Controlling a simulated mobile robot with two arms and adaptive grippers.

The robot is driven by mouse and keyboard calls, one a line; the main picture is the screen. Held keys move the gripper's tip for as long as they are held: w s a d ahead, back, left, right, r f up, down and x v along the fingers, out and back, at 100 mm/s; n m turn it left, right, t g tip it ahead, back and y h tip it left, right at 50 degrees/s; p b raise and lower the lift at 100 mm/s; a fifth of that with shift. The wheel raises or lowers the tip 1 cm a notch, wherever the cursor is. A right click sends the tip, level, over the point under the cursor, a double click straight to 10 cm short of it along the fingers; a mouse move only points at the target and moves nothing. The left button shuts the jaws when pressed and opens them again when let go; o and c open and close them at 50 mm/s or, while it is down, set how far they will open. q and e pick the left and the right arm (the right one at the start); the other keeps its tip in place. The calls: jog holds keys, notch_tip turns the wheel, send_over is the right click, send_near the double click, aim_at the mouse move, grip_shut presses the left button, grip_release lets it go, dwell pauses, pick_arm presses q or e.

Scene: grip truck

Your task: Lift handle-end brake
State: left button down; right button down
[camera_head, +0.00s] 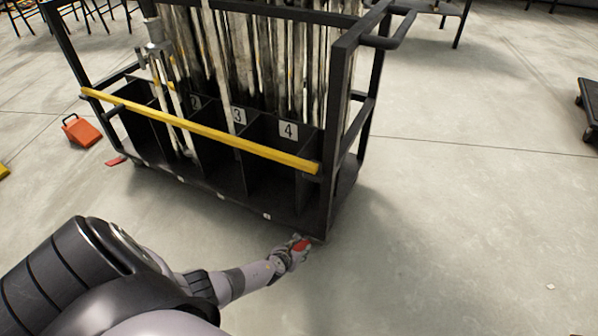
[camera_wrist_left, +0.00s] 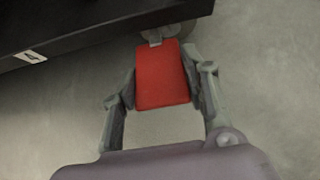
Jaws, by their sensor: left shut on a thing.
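The grip truck (camera_head: 225,150) is a black metal cart with a yellow bar and numbered compartments. A red brake pedal (camera_head: 302,245) sits low at its near right corner, beside a caster. In the left wrist view the red brake pedal (camera_wrist_left: 162,76) is a flat plate between the fingers, its far end at the caster under the truck's black edge. My left gripper (camera_head: 291,252) is at the pedal; in the left wrist view its fingers (camera_wrist_left: 165,88) are shut on the pedal's two sides. The fingertips partly hide the pedal in the head view. My right gripper is not in view.
Long poles stand in the truck's compartments. Another red pedal (camera_head: 116,161) shows at the truck's left end. An orange block-shaped object (camera_head: 81,131) lies on the floor at left. A dark wheeled cart (camera_head: 590,105) is at the right edge.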

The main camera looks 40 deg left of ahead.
pick_arm(q)
jog(key=c, duration=0.9)
grip_release()
jog(key=shift+s+r, duration=0.1)
jog(key=shift+s+r, duration=0.25)
jog(key=shift+s, duration=0.05)
jog(key=s+d, duration=0.1)
jog(key=s, duration=0.3)
jog(key=s+d, duration=0.1)
jog(key=s, duration=0.6)
jog(key=shift+s+d+r, duration=0.1)
jog(key=shift+s+d, duration=0.25)
jog(key=shift+d, duration=0.05)
